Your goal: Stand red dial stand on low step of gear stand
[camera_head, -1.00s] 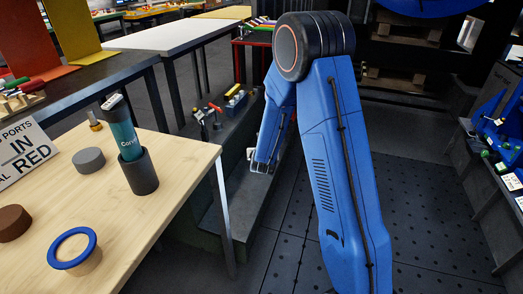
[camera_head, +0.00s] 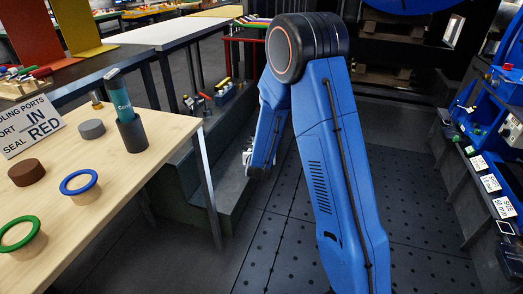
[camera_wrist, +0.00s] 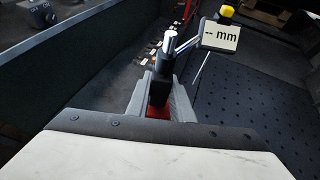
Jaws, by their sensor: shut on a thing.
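My gripper (camera_wrist: 158,100) is shut on the dial stand in the wrist view. The dial stand has a red base (camera_wrist: 158,111) between the grey fingers, a dark block (camera_wrist: 159,88), a bright metal post (camera_wrist: 171,45) and a white "-- mm" display (camera_wrist: 220,36) with a yellow knob. In the head view my gripper (camera_head: 248,160) is small and partly behind my blue arm, beside a dark stepped structure (camera_head: 232,187). I cannot tell whether this structure is the gear stand. The held stand looks roughly upright; whether its base touches anything is hidden.
A wooden table (camera_head: 105,165) at left holds a dark cup (camera_head: 132,134), a blue ring (camera_head: 79,182) and a green ring (camera_head: 18,234). Small tools (camera_head: 205,100) lie on the stepped structure. Labelled blue fixtures (camera_head: 490,115) stand at right. The dark floor (camera_head: 270,235) is open between.

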